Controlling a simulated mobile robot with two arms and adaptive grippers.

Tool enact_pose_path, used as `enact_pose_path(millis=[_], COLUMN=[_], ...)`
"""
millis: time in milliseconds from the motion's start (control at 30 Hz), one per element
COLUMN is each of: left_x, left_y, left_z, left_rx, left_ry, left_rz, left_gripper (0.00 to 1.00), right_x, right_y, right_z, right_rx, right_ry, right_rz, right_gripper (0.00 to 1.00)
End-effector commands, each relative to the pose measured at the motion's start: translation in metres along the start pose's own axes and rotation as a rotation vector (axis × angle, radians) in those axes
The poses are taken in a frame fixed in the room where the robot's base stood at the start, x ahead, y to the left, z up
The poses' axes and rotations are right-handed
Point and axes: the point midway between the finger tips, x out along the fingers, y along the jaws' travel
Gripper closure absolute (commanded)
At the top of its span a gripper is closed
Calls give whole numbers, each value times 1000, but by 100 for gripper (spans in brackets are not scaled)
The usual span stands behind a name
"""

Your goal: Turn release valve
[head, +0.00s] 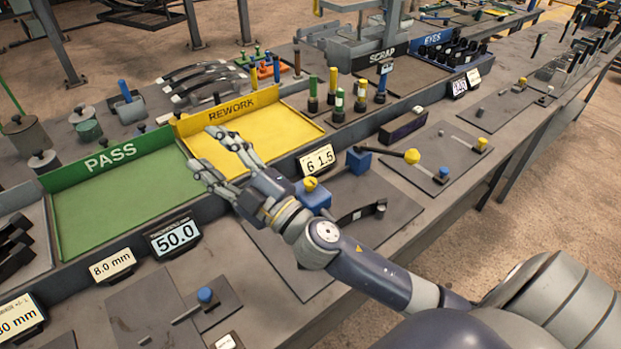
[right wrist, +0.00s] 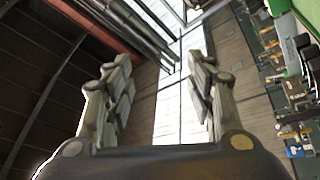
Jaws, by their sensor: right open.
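Several knobbed fixtures show in the head view, and I cannot tell which is the release valve. A yellow knob (head: 311,184) sits at a blue block (head: 314,197), close to my right wrist. Another yellow knob (head: 412,157) stands on a lever from a second blue block (head: 358,160), right of the gripper. A blue knob (head: 205,295) is on a front plate. My right gripper (head: 203,148) is open and empty, above the border of the green and yellow trays. Its spread fingers also show in the right wrist view (right wrist: 160,75), with only roof and wall between them. My left gripper is out of view.
The green PASS tray (head: 115,195) and yellow REWORK tray (head: 290,130) lie behind the fixtures. Number displays (head: 174,237) line the ledge. Coloured posts (head: 334,85) stand behind the yellow tray's right side. A curved dark bar (head: 357,213) lies near my forearm.

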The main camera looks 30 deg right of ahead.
Motion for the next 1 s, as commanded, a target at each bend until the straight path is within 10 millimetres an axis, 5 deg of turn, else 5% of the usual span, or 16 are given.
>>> enact_pose_path(millis=[167,333,467,567,700,800,1000], left_x=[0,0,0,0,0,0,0], left_y=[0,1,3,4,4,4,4], left_z=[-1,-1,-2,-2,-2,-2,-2], left_rx=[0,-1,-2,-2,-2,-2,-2], left_ry=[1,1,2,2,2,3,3], left_rz=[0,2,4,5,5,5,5], left_gripper=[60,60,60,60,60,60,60], right_x=[15,0,-19,-34,-57,-74,-96], right_y=[-31,-85,-113,-112,-72,-30,30], right_z=[-66,-64,-13,50,144,196,242], right_rx=[-308,-621,-862,-1037,-1231,-1311,-1363], right_ry=[398,649,720,687,514,348,116], right_rz=[-171,-464,-758,-1012,-1361,-1555,-1753], right_gripper=[50,50,50,50,50,50,50])
